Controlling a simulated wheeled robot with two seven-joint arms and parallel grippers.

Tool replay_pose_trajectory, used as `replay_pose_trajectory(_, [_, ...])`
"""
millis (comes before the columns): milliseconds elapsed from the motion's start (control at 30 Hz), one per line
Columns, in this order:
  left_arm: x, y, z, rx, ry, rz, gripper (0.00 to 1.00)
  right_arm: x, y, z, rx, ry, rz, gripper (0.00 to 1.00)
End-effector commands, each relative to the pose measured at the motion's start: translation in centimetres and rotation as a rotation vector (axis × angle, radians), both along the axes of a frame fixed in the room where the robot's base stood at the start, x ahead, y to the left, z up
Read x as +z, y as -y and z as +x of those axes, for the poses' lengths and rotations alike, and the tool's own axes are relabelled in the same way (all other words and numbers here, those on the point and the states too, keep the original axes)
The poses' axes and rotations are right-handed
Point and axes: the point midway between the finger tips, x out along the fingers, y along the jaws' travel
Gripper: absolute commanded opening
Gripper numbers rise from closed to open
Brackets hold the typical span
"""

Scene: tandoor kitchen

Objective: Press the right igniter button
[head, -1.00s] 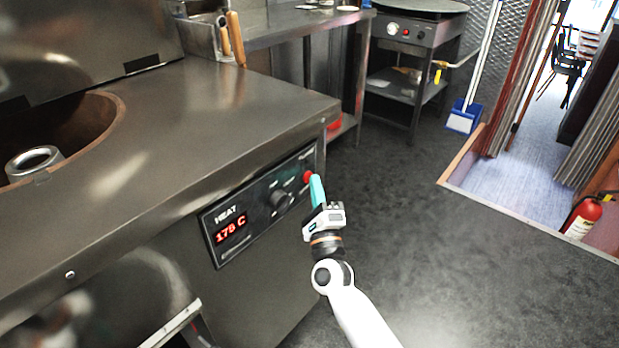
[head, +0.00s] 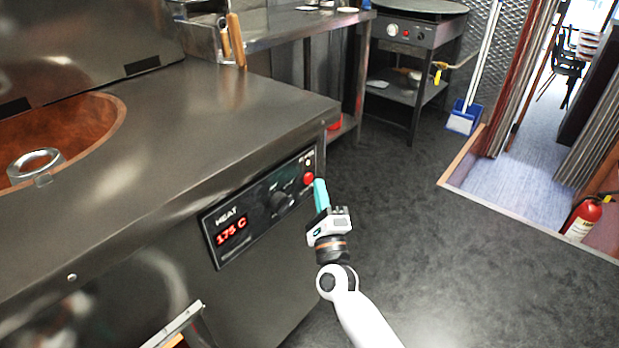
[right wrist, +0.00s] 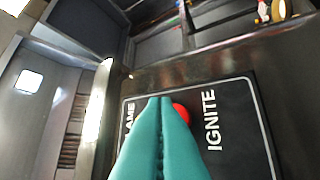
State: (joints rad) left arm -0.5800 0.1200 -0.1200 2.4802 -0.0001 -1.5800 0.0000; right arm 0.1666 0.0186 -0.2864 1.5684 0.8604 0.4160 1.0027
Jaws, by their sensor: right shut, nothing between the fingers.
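The red igniter button (head: 308,179) sits at the right end of the black control panel (head: 228,257) on the oven front. In the right wrist view the red button (right wrist: 183,112) shows beside the word IGNITE, partly hidden by my fingers. My right gripper (head: 320,183) is shut and empty, its teal fingers just right of the button in the head view. Its fingertips (right wrist: 160,101) overlap the button's edge in the right wrist view; a small gap shows in the head view. My left gripper is not in view.
The panel also has a dark knob (head: 279,201) and a red HEAT display (head: 231,232). The steel counter (head: 215,115) overhangs the panel. Dark floor (head: 460,250) lies clear to the right.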

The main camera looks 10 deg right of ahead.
Motion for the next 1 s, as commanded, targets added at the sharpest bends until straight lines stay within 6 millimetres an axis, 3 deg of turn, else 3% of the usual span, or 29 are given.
replay_pose_trajectory(467, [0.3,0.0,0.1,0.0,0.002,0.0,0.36,0.0,0.9,-1.1,-0.001,-0.001,-0.002,0.0])
replay_pose_trajectory(800, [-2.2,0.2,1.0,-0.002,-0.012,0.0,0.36,0.0,2.9,-3.6,0.0,-0.001,-0.001,0.0])
replay_pose_trajectory(1000, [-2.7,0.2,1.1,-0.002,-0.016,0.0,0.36,0.0,3.2,-4.0,0.0,0.0,0.0,0.0])
